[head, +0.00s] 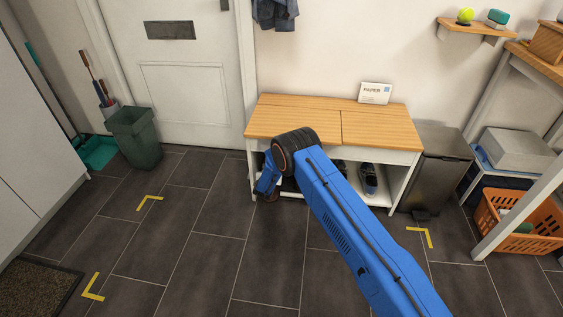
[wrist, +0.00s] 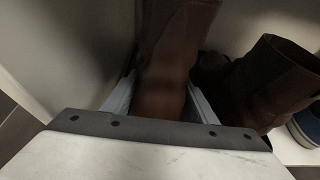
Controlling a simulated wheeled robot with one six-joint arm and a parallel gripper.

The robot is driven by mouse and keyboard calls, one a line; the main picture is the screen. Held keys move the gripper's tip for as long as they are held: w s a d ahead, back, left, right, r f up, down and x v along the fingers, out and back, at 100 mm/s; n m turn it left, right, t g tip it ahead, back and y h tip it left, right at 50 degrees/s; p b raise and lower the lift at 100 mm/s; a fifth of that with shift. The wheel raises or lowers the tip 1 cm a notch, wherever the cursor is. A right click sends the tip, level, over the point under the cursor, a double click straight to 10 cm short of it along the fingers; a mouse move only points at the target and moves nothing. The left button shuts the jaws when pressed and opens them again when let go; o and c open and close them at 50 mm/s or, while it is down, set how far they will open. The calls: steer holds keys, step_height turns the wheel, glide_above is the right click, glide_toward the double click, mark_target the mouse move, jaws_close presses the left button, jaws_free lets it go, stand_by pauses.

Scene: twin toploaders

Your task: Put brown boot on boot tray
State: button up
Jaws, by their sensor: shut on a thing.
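My gripper (wrist: 160,98) is shut on a brown boot (wrist: 175,45), with one finger on each side of its shaft. A second brown boot (wrist: 275,80) stands close to the right in the wrist view. In the head view my gripper is low at the left end of the bench (head: 290,115), mostly hidden behind my blue arm. A bit of brown shows beneath it there, too small to tell which boot. I cannot make out a boot tray in either view.
Dark shoes (head: 368,180) sit in the bench's lower shelf; a blue shoe (wrist: 306,126) shows in the wrist view. A green bin (head: 135,137) stands left, a grey pedal bin (head: 437,170) right. The tiled floor in front is clear, with yellow corner marks (head: 148,202).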

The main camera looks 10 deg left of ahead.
steer(key=shift+w+r+x, duration=0.2)
steer(key=shift+r+x, duration=0.3)
steer(key=shift+x, duration=2.2)
steer(key=shift+w+r+x, duration=0.2)
steer(key=shift+r+x, duration=0.3)
steer(key=shift+x, duration=2.2)
steer(key=shift+w+r+x, duration=0.2)
steer(key=shift+r+x, duration=0.25)
steer(key=shift+x, duration=2.25)
steer(key=o, duration=1.7)
steer(key=shift+c, duration=0.2)
steer(key=shift+s+a+r, duration=0.1)
steer(key=shift+s+r, duration=0.15)
steer(key=shift+s, duration=0.3)
steer(key=v, duration=1)
steer(key=shift+s+r, duration=0.1)
steer(key=shift+s, duration=0.3)
